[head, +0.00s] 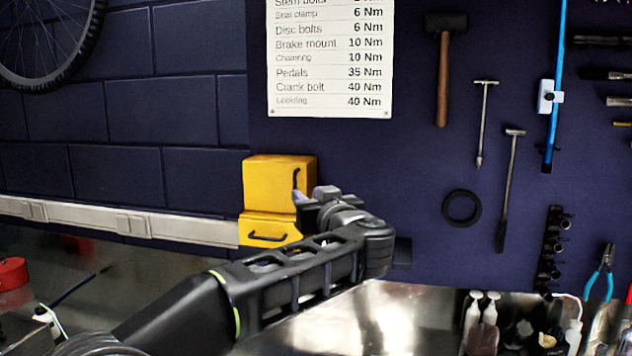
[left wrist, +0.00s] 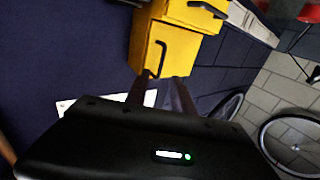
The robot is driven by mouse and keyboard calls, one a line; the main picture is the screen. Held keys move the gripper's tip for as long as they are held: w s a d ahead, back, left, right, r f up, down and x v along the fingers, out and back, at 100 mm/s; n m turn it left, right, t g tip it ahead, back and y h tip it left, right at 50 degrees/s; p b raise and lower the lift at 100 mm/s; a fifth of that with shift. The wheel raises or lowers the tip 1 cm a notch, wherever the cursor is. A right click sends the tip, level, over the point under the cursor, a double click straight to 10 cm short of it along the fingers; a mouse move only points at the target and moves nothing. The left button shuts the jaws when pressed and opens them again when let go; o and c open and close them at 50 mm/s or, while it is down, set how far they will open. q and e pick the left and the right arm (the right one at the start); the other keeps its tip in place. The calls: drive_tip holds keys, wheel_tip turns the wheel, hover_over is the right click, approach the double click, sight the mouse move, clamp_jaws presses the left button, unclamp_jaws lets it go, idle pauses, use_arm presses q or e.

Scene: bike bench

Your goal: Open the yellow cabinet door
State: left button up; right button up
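The yellow cabinet (head: 271,181) is against the dark wall, left of the middle in the head view. Its door, with a dark vertical handle (head: 296,179) near the right edge, looks closed. A yellow drawer (head: 262,222) with a horizontal handle sits below it. My left gripper (head: 308,197) is just right of and in front of the door, near the handle's lower end. In the left wrist view the two fingers (left wrist: 163,88) are apart, pointing at the door (left wrist: 172,48); the handle (left wrist: 157,58) is close to the fingertips. Contact is unclear. My right gripper is out of view.
A pale rail (head: 120,217) runs along the wall left of the cabinet. A metal worktop (head: 365,320) lies below, with white bottles (head: 481,309) at right. Tools hang on the wall at right, including a mallet (head: 443,75). A torque chart (head: 330,60) is above.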

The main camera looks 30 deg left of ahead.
sight(295, 185)
use_arm(q)
drive_tip(key=p+x, duration=0.1)
drive_tip(key=x, duration=0.6)
drive_tip(key=shift+w+a+p, duration=0.15)
drive_tip(key=shift+a+p, duration=0.2)
drive_tip(key=shift+p, duration=0.05)
drive_tip(key=shift+r, duration=0.1)
clamp_jaws()
idle(1.4)
